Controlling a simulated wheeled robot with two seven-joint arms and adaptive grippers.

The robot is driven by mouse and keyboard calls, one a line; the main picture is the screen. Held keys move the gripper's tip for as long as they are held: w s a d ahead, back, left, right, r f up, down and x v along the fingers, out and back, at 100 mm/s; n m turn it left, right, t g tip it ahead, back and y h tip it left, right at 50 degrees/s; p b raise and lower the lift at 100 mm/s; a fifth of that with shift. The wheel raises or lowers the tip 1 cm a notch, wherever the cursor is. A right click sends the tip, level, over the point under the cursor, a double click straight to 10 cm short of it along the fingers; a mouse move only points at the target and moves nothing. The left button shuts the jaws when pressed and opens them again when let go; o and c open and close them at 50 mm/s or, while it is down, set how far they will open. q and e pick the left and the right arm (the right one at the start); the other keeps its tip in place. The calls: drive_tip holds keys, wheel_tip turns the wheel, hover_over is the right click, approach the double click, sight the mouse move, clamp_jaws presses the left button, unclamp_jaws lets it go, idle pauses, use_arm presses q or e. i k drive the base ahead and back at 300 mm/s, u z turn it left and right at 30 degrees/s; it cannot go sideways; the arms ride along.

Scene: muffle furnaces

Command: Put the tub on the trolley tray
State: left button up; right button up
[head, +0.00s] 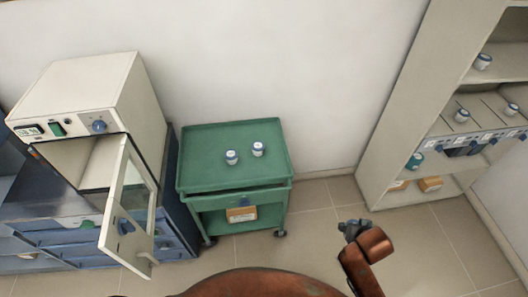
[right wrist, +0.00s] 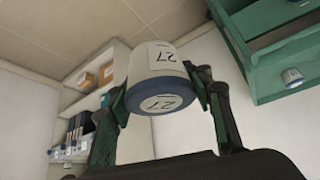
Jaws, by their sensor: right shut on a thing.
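In the right wrist view, my right gripper (right wrist: 160,95) is shut on a white tub (right wrist: 155,62) with a blue-grey lid and a label reading 27. The fingers press it from both sides. In the head view, my right gripper (head: 353,229) is in the air to the right of the green trolley; the held tub cannot be made out there. The trolley's top tray (head: 205,177) bears two white tubs, one at the middle (head: 232,157) and one further right (head: 258,149). The trolley also shows at the upper right of the right wrist view (right wrist: 262,50). My left gripper is not in view.
A furnace (head: 85,90) with its door (head: 125,215) hanging open stands left of the trolley. A shelf unit (head: 405,110) with more tubs and boxes stands at the right. A box (head: 241,214) sits on the trolley's lower shelf. The tray's front is bare.

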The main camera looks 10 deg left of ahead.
sight(208, 164)
drive_tip(key=u, duration=1.75)
drive_tip(key=i, duration=1)
